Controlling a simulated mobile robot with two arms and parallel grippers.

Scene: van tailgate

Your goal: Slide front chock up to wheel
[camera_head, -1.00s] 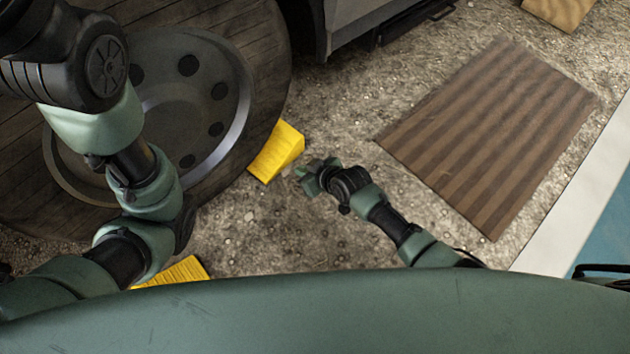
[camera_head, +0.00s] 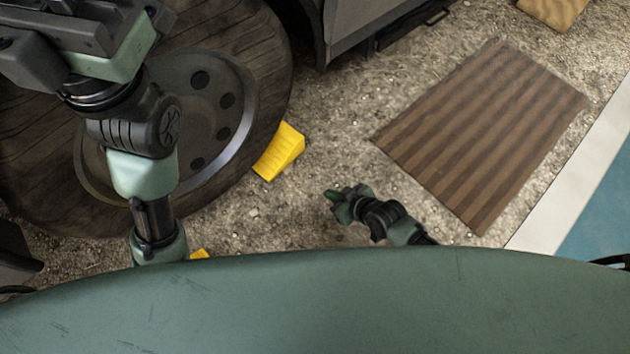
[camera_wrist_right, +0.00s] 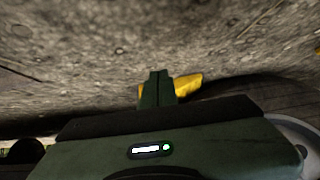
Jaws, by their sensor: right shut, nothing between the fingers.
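A yellow wedge chock (camera_head: 281,151) lies on the gravel at the right side of the big dark wheel (camera_head: 268,75). Its left side is against or very close to the tyre; I cannot tell whether they touch. My right gripper (camera_head: 340,200) is shut and empty, apart from the chock, to its lower right. In the right wrist view its shut fingers (camera_wrist_right: 157,86) partly cover the yellow chock (camera_wrist_right: 187,84) beyond them. A second yellow piece (camera_head: 200,254) shows at the wheel's lower side, mostly hidden by my body. My left arm crosses the wheel; its fingers are not visible.
A brown striped board (camera_head: 485,130) lies flat on the gravel at the right. A wooden block (camera_head: 555,10) is at the top right. The dark vehicle underside (camera_head: 380,25) is above the chock. Gravel between chock and board is clear.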

